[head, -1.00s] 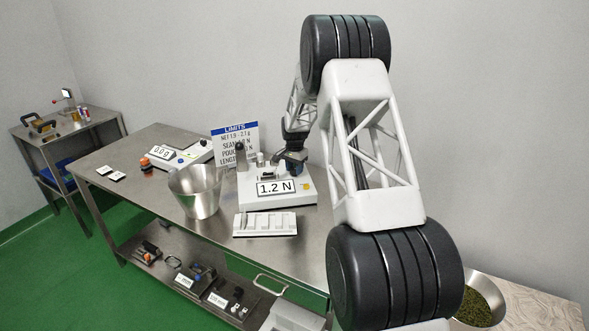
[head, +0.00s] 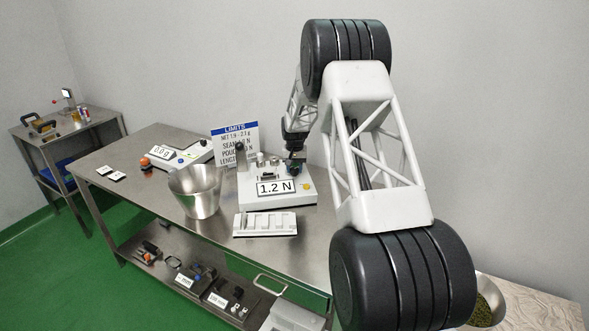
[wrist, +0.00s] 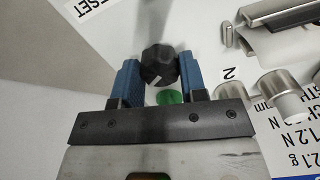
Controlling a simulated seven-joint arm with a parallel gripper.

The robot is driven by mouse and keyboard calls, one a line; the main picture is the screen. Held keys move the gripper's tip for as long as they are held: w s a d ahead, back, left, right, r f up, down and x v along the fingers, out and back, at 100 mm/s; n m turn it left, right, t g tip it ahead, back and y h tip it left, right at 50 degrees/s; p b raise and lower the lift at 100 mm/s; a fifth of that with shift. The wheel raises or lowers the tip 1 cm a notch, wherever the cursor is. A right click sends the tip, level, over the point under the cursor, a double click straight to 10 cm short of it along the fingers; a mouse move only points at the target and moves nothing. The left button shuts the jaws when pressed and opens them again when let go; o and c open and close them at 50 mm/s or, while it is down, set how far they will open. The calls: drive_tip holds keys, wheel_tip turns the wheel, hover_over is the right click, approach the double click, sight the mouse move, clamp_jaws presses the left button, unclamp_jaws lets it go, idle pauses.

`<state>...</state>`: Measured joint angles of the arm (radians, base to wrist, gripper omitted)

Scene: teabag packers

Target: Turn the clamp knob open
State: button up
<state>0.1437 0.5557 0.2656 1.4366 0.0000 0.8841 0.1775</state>
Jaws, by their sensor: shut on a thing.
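The clamp knob (wrist: 158,66) is black, with a white mark on its lower edge. In the wrist view it sits between the blue fingers of my gripper (wrist: 159,74), which is shut on it. In the head view my gripper (head: 294,168) is at the right rear of the white tester (head: 250,202), whose display reads 1.2 N. The knob cannot be made out in the head view behind the gripper. A green round spot (wrist: 169,97) shows below the knob between the fingers.
Metal cylinders (wrist: 276,82) stand right of the knob. A limits sign (head: 235,142) stands behind the tester. A metal bucket (head: 196,192) is left of it, and a slotted white tray (head: 265,225) is in front.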

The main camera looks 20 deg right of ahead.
sight(294, 169)
drive_tip(key=n, duration=0.5)
drive_tip(key=shift+n, duration=0.3)
drive_tip(key=n, duration=0.5)
drive_tip(key=shift+n, duration=0.4)
drive_tip(key=o, duration=0.9)
drive_tip(key=shift+r, duration=0.1)
drive_tip(key=shift+r, duration=3.85)
